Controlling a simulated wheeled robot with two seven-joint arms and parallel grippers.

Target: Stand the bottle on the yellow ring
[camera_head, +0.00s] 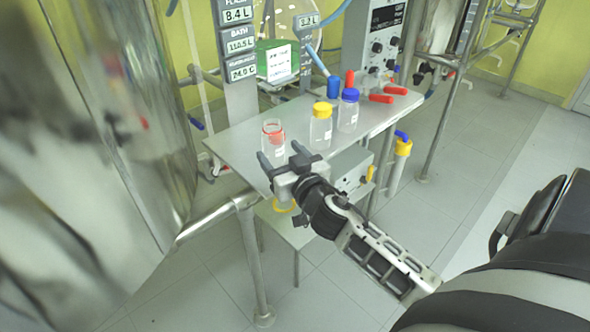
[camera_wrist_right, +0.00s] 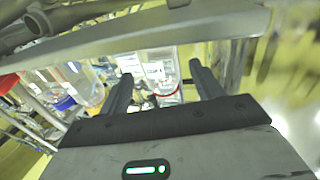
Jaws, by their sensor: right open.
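A clear bottle with a red ring at its neck (camera_head: 273,142) stands upright near the front left of the steel table. My right gripper (camera_head: 283,157) is open and empty at the table's front edge, just in front of this bottle. In the right wrist view the bottle (camera_wrist_right: 162,72) appears upside down between the two open fingers (camera_wrist_right: 163,87), apart from them as far as I can tell. A yellow ring (camera_head: 283,206) shows below the tabletop, at the lower shelf, partly hidden by my right gripper and arm. My left gripper is not in view.
A yellow-capped bottle (camera_head: 321,126) and a blue-capped bottle (camera_head: 348,113) stand to the right on the steel table (camera_head: 238,148). Red-handled valves (camera_head: 382,97) lie behind them. A display post (camera_head: 240,70) rises behind. A large steel vessel (camera_head: 110,110) fills the left.

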